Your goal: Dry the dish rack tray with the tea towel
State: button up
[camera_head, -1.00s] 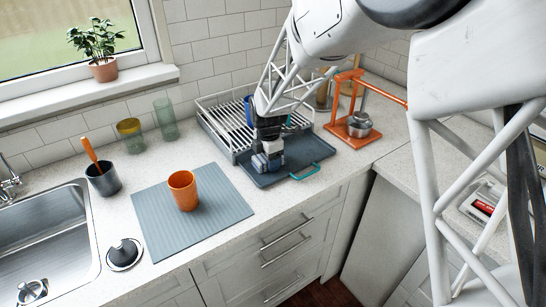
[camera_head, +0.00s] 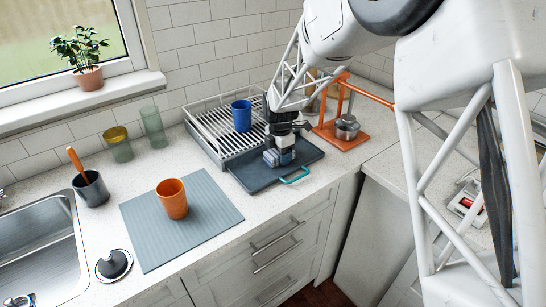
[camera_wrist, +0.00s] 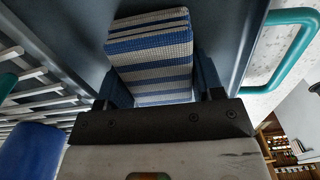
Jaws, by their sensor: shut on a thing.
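My gripper (camera_head: 279,150) is shut on the folded tea towel (camera_wrist: 152,60), which has blue and white stripes. In the wrist view the towel sits between the two dark fingers. In the head view the towel (camera_head: 277,158) is low over the dark blue-grey tray (camera_head: 258,178), around its middle, and appears to touch it. The tray juts out in front of the white wire dish rack (camera_head: 205,143) and has a teal handle (camera_head: 295,175) at its front right edge. The tray (camera_wrist: 222,20) also shows around the towel in the wrist view. Part of its surface is hidden by the gripper and towel.
A blue cup (camera_head: 241,116) stands in the rack. An orange stand (camera_head: 335,138) with metal pots is right of the tray. An orange cup (camera_head: 172,200) stands on a grey-blue mat (camera_head: 205,235) to the left. The sink (camera_head: 40,255) is at far left.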

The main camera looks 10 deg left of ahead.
jog(key=shift+w+d, duration=1.9)
jog(key=shift+d, duration=0.05)
jog(key=shift+w+d+r, duration=0.1)
jog(key=shift+w+r, duration=0.05)
notch_tip(320, 180, up, 8)
